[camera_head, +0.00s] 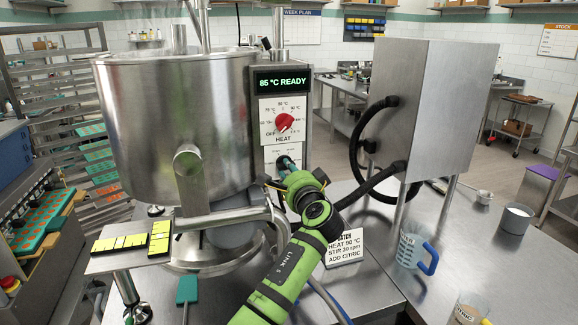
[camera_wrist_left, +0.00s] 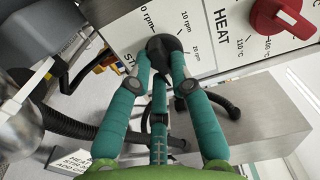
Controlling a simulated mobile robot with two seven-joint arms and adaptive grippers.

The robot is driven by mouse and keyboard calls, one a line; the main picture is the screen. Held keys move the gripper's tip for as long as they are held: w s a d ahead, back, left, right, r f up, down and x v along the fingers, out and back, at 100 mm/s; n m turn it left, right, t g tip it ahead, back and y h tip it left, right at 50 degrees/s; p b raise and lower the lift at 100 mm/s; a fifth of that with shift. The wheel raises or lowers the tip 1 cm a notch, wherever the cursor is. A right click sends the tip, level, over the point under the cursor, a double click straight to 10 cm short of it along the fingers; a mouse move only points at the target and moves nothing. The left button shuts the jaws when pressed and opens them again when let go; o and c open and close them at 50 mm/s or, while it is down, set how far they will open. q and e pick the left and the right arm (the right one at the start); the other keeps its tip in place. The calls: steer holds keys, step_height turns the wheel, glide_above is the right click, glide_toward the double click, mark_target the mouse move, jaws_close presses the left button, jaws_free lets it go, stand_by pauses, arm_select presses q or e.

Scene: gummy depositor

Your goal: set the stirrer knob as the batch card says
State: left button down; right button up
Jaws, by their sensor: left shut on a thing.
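The black stirrer knob (camera_wrist_left: 166,43) sits on the white dial panel in the left wrist view. Marks reading 0, 10 and 20 rpm show around it; I cannot make out its pointer. My left gripper (camera_wrist_left: 161,60) has its teal fingers closed around the knob. In the head view this gripper (camera_head: 288,168) is at the lower dial, and my green arm hides part of the panel. The batch card (camera_head: 343,248) stands on the steel table and reads heat 90 °C, stir 30 rpm, add citric. My right gripper is not in view.
The red heat knob (camera_head: 284,122) is just above, below a display (camera_head: 282,82) reading 85 °C READY. A large steel kettle (camera_head: 170,120) stands left. Black hoses run from a steel box (camera_head: 425,110) right.

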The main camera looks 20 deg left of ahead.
arm_select(q)
steer(key=shift+r+m, duration=0.25)
steer(key=shift+m, duration=0.15)
steer(key=c, duration=1.1)
jaws_free()
steer(key=shift+w+f, duration=0.1)
steer(key=shift+f, duration=0.05)
steer(key=v, duration=1.2)
steer(key=shift+f, duration=0.1)
